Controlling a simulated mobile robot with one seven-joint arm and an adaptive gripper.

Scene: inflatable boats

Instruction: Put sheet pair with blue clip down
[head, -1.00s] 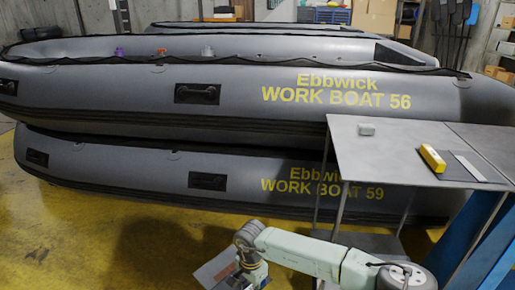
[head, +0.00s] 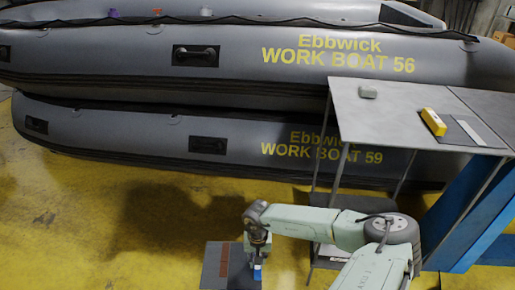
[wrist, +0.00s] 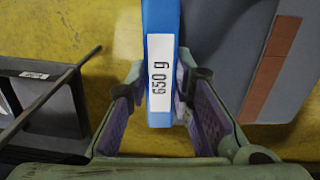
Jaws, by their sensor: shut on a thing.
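The sheet pair (head: 212,266) is grey with a red-brown strip. It shows low in the head view and at the right of the wrist view (wrist: 232,50). A blue clip (wrist: 160,15) with a white "650 g" label stands beside it in the wrist view; it also shows as a small blue spot in the head view (head: 257,273). My gripper (wrist: 160,95) is shut on the blue clip, with a finger on either side. The head view cuts off the sheet pair's lower part. I cannot tell whether it touches anything below.
A grey metal table (head: 390,118) at the right holds a yellow block (head: 433,122), a small grey block (head: 368,92) and a dark plate with a light strip. Two stacked grey boats (head: 120,60) stand behind. Yellow floor (head: 110,230) is open at the left.

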